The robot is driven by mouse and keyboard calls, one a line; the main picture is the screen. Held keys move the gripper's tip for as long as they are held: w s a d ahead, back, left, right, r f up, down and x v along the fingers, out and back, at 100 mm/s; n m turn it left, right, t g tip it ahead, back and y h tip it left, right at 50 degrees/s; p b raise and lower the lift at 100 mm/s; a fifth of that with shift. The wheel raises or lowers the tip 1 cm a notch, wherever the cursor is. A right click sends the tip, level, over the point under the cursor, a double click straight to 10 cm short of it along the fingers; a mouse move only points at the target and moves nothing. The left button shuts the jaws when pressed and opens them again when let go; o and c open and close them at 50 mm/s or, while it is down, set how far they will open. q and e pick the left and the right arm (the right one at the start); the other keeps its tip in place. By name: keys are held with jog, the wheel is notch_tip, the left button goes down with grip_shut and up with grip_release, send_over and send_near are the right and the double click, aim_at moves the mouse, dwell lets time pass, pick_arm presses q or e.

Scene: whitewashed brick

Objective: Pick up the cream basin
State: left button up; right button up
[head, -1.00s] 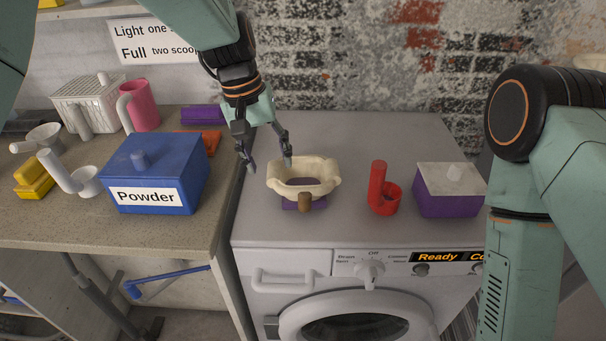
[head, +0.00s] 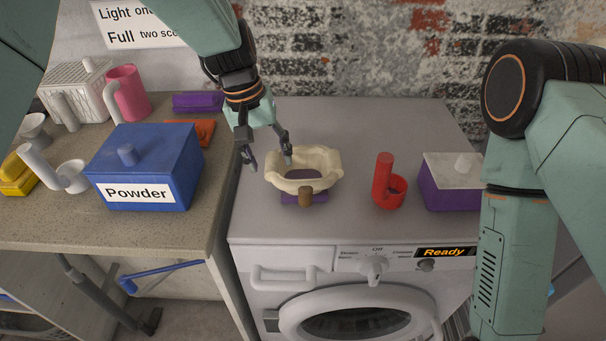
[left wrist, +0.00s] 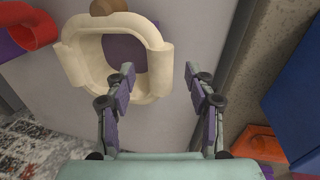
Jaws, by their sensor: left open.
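The cream basin (head: 328,163) stands on top of the white washing machine, with a brown knob (head: 305,195) at its front and purple showing inside and below. My left gripper (head: 270,163) is open and empty at the basin's left side, pointing down. In the left wrist view, the open fingers (left wrist: 158,72) lie either side of one wall of the basin (left wrist: 88,62); one fingertip overlaps its opening. I cannot tell whether they touch it. My right arm stands at the right of the head view; its gripper is out of the picture.
A red scoop (head: 384,185) and a purple box with a pale lid (head: 446,190) stand right of the basin. A blue Powder box (head: 165,150) is on the left counter (head: 150,232). The machine top (head: 375,130) behind the basin is clear; brick wall lies beyond.

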aim_at(270, 161)
pick_arm(q)
jog(key=f, duration=0.3)
jog(key=shift+w+d, duration=0.2)
jog(key=shift+d, duration=0.1)
jog(key=shift+s, duration=0.1)
jog(key=shift+s+a+r, duration=0.15)
jog(key=shift+s, duration=0.1)
jog(key=shift+w+f, duration=0.2)
jog(key=shift+w, duration=0.1)
jog(key=c, duration=0.4)
jog(key=shift+s+r, duration=0.15)
jog(key=shift+s, duration=0.05)
jog(key=c, duration=0.6)
jog(key=shift+w, duration=0.2)
grip_shut()
